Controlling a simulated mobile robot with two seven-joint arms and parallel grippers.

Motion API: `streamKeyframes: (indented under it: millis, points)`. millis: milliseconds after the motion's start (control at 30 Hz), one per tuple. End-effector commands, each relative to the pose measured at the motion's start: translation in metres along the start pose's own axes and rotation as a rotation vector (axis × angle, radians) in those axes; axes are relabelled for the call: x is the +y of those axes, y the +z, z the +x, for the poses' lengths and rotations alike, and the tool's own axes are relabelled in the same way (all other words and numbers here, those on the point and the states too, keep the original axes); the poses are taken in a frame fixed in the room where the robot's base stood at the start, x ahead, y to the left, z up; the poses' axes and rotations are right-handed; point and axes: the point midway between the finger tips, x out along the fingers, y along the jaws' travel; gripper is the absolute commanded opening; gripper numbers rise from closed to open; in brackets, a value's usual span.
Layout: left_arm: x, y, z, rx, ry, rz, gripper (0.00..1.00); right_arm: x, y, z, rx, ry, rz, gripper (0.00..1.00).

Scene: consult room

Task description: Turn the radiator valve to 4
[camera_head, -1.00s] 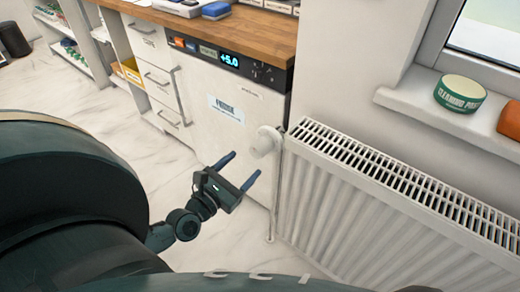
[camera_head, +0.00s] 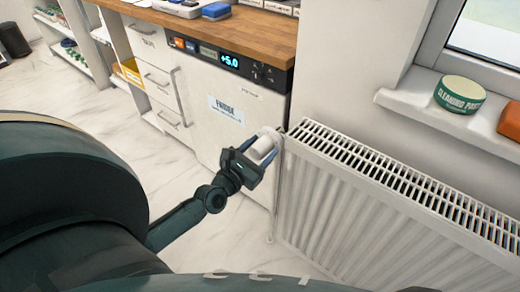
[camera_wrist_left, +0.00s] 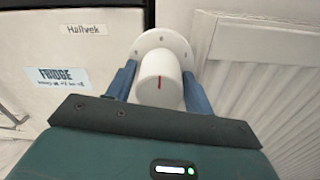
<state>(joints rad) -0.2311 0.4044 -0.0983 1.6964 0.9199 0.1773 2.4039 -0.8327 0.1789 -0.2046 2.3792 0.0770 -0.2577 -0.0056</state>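The white radiator valve (camera_head: 264,147) sits at the left end of the radiator (camera_head: 345,200), beside the fridge. In the left wrist view, its round knob (camera_wrist_left: 158,90) has a red mark that runs nearly upright. A pale collar (camera_wrist_left: 162,40) behind the knob carries small marks that I cannot read. My left gripper (camera_head: 262,150) has one blue finger on each side of the knob; it also shows in the left wrist view (camera_wrist_left: 160,88). The fingers lie close against the knob's sides, with no clear gap. My right gripper is not in view.
The fridge (camera_head: 220,135), with a display reading +5.0, stands left of the valve under a wooden counter (camera_head: 265,38). A windowsill (camera_head: 400,100) above the radiator holds a green tin (camera_head: 459,95) and an orange object (camera_head: 510,122).

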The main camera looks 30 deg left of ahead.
Motion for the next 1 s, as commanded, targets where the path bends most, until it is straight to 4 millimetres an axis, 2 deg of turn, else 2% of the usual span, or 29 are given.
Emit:
streamKeyframes:
  millis: [33,400,733,1000]
  points:
    - [0.0,0.0,-0.0001,0.0,0.0,0.0,0.48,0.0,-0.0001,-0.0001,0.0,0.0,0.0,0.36]
    - [0.0001,0.0,-0.0002,0.0,0.0,0.0,0.2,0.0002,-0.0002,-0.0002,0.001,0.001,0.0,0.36]
    - [0.0003,0.0001,-0.0003,-0.001,0.0,0.06,0.2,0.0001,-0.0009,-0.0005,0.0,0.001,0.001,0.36]
    - [0.0009,0.0002,-0.0003,-0.007,0.001,0.244,0.2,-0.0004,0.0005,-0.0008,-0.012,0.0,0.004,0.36]
